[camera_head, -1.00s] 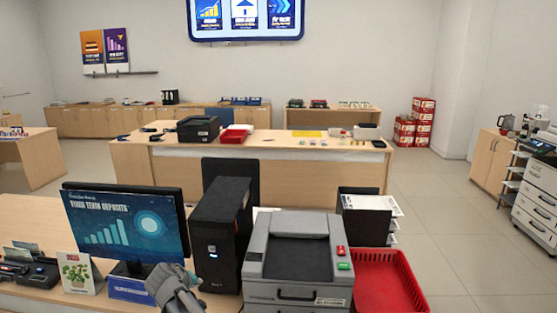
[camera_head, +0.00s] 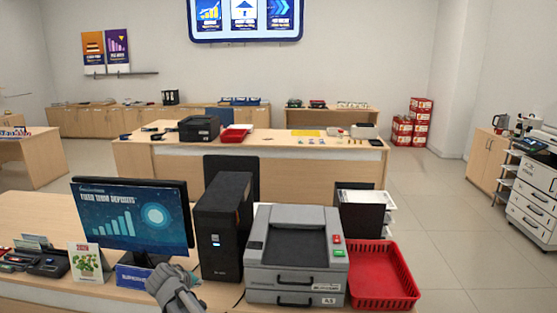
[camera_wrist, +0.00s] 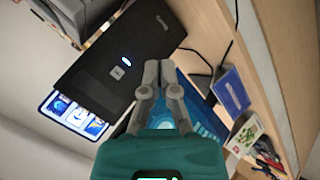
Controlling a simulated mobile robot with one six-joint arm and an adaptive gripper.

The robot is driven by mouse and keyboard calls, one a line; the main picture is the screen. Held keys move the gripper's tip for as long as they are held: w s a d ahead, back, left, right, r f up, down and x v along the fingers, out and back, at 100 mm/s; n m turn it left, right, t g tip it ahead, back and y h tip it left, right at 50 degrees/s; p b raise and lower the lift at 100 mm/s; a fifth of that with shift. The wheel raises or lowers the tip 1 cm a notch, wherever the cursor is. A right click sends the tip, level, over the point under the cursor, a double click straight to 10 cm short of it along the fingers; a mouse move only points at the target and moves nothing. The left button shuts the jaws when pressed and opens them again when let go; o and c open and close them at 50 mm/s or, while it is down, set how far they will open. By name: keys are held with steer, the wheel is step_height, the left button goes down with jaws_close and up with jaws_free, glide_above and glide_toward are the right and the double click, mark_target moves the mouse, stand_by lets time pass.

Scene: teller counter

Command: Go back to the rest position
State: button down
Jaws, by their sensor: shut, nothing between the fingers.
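My gripper shows in the wrist view (camera_wrist: 160,75) with its two grey fingers together and nothing between them. In the head view a grey part of my arm's end (camera_head: 172,284) shows at the bottom, in front of the monitor (camera_head: 133,218) and the blue sign (camera_head: 133,277). In the wrist view the black computer tower (camera_wrist: 118,68) lies up and left of the fingers, and the blue sign (camera_wrist: 231,92) lies to the right. I cannot tell whether the fingers touch anything. No object is held.
On the near counter stand the black tower (camera_head: 222,225), a grey machine (camera_head: 297,254) with red and green buttons, a red basket (camera_head: 383,275), a black tray stack (camera_head: 361,213) and a plant card (camera_head: 88,263). A second counter (camera_head: 290,174) stands behind. Floor is clear at right.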

steer(key=d+f+m+g, duration=0.2)
steer(key=d, duration=1.1)
steer(key=s+d+f+m+g+y, duration=0.1)
steer(key=s+d, duration=0.4)
steer(key=d, duration=0.5)
steer(key=s+d+f+m+g, duration=0.1)
steer(key=s+d+m+g, duration=0.2)
steer(key=d, duration=0.6)
steer(key=s+d+f+m+g+y, duration=0.1)
steer(key=s+d+m+g, duration=0.1)
steer(key=s+d, duration=0.4)
steer(key=d+m, duration=0.1)
steer(key=d, duration=0.3)
steer(key=shift+s+d+f+g+y, duration=0.3)
steer(key=shift+d, duration=0.05)
